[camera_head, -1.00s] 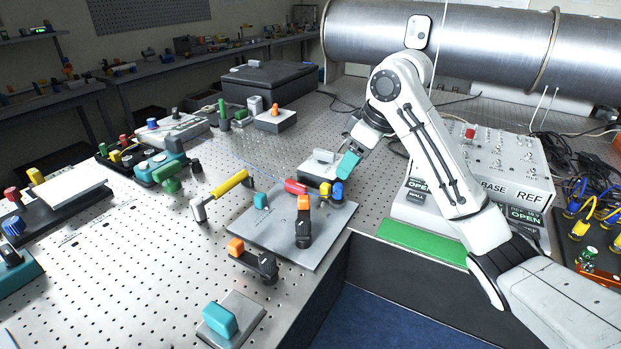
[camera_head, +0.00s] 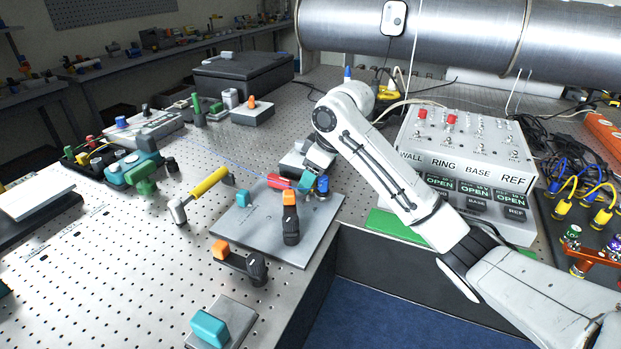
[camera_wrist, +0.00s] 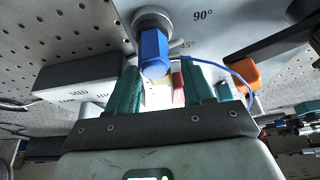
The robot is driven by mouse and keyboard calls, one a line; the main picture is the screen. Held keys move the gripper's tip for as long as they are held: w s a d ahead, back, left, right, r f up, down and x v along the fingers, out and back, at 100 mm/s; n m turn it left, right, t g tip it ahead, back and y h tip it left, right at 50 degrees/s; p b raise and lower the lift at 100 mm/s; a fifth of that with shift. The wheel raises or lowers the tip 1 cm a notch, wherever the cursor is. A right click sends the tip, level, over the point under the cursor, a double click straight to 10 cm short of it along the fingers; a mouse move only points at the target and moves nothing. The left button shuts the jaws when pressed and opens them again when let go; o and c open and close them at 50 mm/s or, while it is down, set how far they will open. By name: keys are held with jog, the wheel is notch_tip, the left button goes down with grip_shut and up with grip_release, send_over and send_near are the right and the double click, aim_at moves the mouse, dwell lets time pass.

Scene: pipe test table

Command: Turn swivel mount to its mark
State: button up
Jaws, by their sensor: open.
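The blue-topped mount (camera_head: 321,187), which I take for the swivel mount, stands near the back right corner of a grey plate (camera_head: 255,232). In the wrist view its blue head (camera_wrist: 153,48) rises from a round metal base, beside "90°" and "45°" markings on the plate. My gripper (camera_head: 307,181) is low beside the mount. Its teal fingers are apart in the wrist view (camera_wrist: 162,80), with the blue head just beyond and between their tips. I cannot tell whether they touch it. A red piece (camera_head: 278,182) lies close to the left; the yellow piece is mostly hidden.
An orange-topped black post (camera_head: 290,222) and a teal block (camera_head: 242,198) stand on the plate. A black arm with an orange end (camera_head: 222,249) is at its front edge. A grey block (camera_wrist: 75,82) lies beside my left finger. A thin blue cable (camera_wrist: 235,75) passes the right finger.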

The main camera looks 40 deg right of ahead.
jog(key=shift+w+f, duration=0.1)
jog(key=shift+f, duration=0.2)
jog(key=shift+a, duration=0.1)
jog(key=shift+c, duration=0.5)
grip_shut()
jog(key=shift+a+r+n+p, duration=0.1)
jog(key=shift+r+n+p, duration=0.05)
jog(key=shift+n+p, duration=0.35)
jog(key=shift+s+a+n+g+y+p, duration=0.2)
jog(key=shift+n+g+y+p, duration=0.1)
jog(key=shift+n+p, duration=0.4)
jog(key=shift+s+a+n+g+y+p, duration=0.1)
jog(key=shift+a+n+g+y+p, duration=0.2)
jog(key=shift+n, duration=0.6)
jog(key=shift+s+a+n+g+y+p, duration=0.15)
jog(key=shift+n+p, duration=0.1)
jog(key=shift+n, duration=0.4)
jog(key=shift+s+n+g+y+p, duration=0.2)
jog(key=shift+n+p, duration=0.1)
jog(key=shift+n, duration=0.4)
jog(key=shift+s+a+n+g+y+p, duration=0.15)
jog(key=shift+n+p, duration=0.1)
jog(key=shift+n, duration=0.8)
